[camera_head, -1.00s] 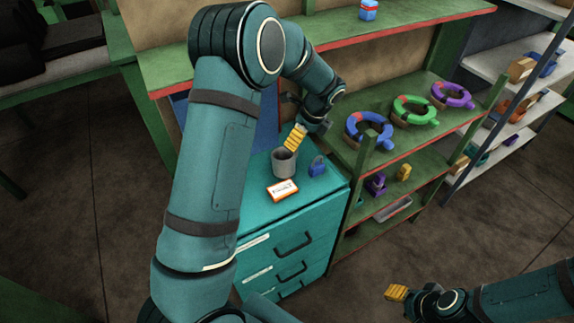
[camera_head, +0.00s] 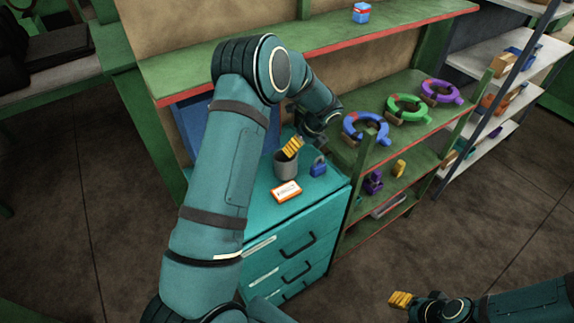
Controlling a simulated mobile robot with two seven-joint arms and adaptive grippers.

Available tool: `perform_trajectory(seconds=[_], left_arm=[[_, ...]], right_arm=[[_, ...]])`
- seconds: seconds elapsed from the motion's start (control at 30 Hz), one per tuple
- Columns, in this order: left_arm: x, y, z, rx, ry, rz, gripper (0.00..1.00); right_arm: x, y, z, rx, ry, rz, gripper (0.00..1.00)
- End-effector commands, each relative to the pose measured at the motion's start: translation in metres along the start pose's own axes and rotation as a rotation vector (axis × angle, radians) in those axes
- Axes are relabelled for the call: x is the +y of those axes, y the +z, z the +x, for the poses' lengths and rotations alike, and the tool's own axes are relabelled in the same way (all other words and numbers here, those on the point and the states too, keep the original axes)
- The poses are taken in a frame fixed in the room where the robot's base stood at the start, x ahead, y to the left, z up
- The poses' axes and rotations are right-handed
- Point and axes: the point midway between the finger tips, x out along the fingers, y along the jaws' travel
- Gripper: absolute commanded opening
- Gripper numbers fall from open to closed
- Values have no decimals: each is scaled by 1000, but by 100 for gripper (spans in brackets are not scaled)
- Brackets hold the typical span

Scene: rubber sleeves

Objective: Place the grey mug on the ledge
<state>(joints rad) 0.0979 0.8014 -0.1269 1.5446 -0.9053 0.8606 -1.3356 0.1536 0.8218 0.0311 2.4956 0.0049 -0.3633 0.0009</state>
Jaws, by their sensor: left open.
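The grey mug (camera_head: 285,168) stands upright on the teal drawer cabinet top (camera_head: 262,206). My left gripper (camera_head: 291,148) is open, with its yellow fingers at the mug's rim. One finger seems to overlap the mug's opening, but I cannot tell whether they touch. The green ledge with a red front edge (camera_head: 300,62) runs above and behind the cabinet. My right gripper (camera_head: 399,298) is low at the bottom right, over the floor and far from the mug; its yellow fingers are too small to judge.
A blue padlock-like object (camera_head: 318,168) stands close right of the mug. An orange-and-white box (camera_head: 286,191) lies in front of it. A blue-and-red box (camera_head: 361,13) sits on the ledge, which has free room to its left. Green shelving (camera_head: 375,150) with coloured rings stands right.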

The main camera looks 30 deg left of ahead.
Motion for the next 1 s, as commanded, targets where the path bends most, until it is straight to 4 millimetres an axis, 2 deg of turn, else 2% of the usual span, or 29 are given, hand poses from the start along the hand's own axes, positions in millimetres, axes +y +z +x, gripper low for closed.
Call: perform_trajectory(seconds=[0.27,0.6,0.83,0.87,1.0], left_arm=[[0,1,16,1,1,0,81],[-1,3,59,0,0,-1,81],[-2,3,60,0,-1,-1,81],[-2,3,60,0,-1,-1,74],[-2,3,60,0,-1,-1,25]], right_arm=[[0,0,-1,0,0,0,47],[-1,0,-4,0,-1,0,47],[-1,0,-4,0,-1,0,47],[-1,0,-4,0,-1,0,47],[-1,0,-4,0,-1,0,47]])
